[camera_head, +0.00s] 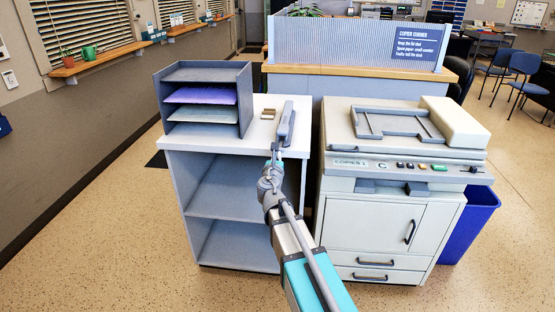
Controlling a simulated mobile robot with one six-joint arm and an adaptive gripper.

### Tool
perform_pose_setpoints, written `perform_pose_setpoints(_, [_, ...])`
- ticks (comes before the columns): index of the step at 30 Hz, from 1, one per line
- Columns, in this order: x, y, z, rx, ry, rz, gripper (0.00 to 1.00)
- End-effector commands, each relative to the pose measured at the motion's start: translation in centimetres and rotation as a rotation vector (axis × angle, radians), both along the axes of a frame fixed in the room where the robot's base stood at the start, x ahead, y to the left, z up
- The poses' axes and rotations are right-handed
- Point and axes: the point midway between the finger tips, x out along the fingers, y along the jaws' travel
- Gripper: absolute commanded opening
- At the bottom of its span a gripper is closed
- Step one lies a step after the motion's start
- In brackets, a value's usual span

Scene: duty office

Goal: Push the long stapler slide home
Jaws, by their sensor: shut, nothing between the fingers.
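The long stapler (287,122) is grey and lies lengthwise on the white top of the shelf unit, near its right side. Its near end lies right by my gripper (275,157), which is at the front edge of the top. My gripper is shut and empty. I cannot tell whether its tips touch the stapler. The slide is too small and partly hidden behind my gripper, so its position does not show.
Small brown blocks (268,114) lie just left of the stapler. A grey paper tray rack (205,72) stands on the left of the shelf unit (178,143). A copier (372,230) stands close on the right. A blue bin (480,222) is beyond it. Floor is clear at left.

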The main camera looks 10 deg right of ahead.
Motion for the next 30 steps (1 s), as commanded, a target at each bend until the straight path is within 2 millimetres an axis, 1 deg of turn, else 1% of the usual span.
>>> perform_pose_setpoints(4, [0.4, -0.3, 0.0, 0.000, 0.000, 0.000, 0.00])
perform_pose_setpoints(17, [0.5, -0.8, 0.0, 0.000, 0.000, -0.004, 0.00])
perform_pose_setpoints(20, [0.8, -0.9, 0.0, 0.000, 0.000, -0.005, 0.00])
perform_pose_setpoints(23, [1.9, -1.2, 0.0, 0.000, 0.000, -0.006, 0.00])
perform_pose_setpoints(30, [6.2, -2.6, 0.0, 0.000, 0.000, -0.007, 0.00])
